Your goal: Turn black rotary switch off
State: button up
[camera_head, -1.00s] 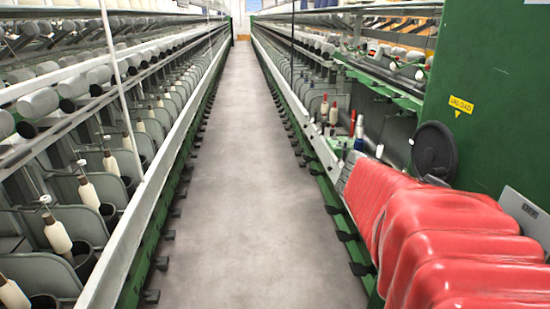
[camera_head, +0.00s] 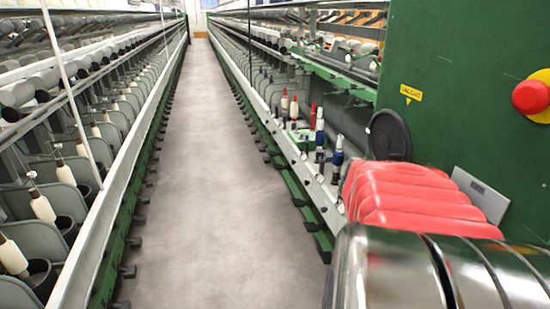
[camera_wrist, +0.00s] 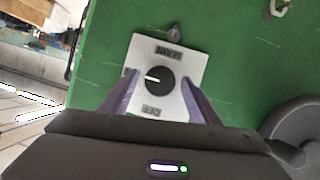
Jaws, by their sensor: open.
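The black rotary switch (camera_wrist: 160,80) sits on a white square plate (camera_wrist: 185,57) on a green panel, in the wrist view. A white line on the knob runs from near its middle to the left. The plate has a dark label above the knob and a grey label below it, which seems to read OFF upside down. My gripper (camera_wrist: 159,80) is open, with one finger at each side of the knob in the picture. I cannot tell whether the fingers touch it. In the head view my gripper and the switch do not show.
A green cabinet (camera_head: 455,100) stands at the right, with a red button on yellow (camera_head: 531,97) and a yellow sign (camera_head: 411,93). A black round disc (camera_head: 389,135) is beside it. Spinning machines line both sides. The grey aisle floor (camera_head: 210,190) between them is clear.

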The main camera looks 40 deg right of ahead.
jog(key=c, duration=1)
jog(key=shift+c, duration=0.2)
jog(key=shift+w+f+n+g+h, duration=0.1)
jog(key=shift+f+n+g+h, duration=0.2)
jog(key=shift+n+g, duration=1.5)
jog(key=shift+w+f+n+g+h, duration=0.15)
jog(key=shift+n+g+h, duration=0.3)
jog(key=shift+n, duration=2.6)
jog(key=shift+s+f+n+g+h, duration=0.2)
jog(key=shift+n+g, duration=1.05)
jog(key=shift+n, duration=1.2)
jog(key=shift+w, duration=0.15)
jog(key=shift+f, duration=0.1)
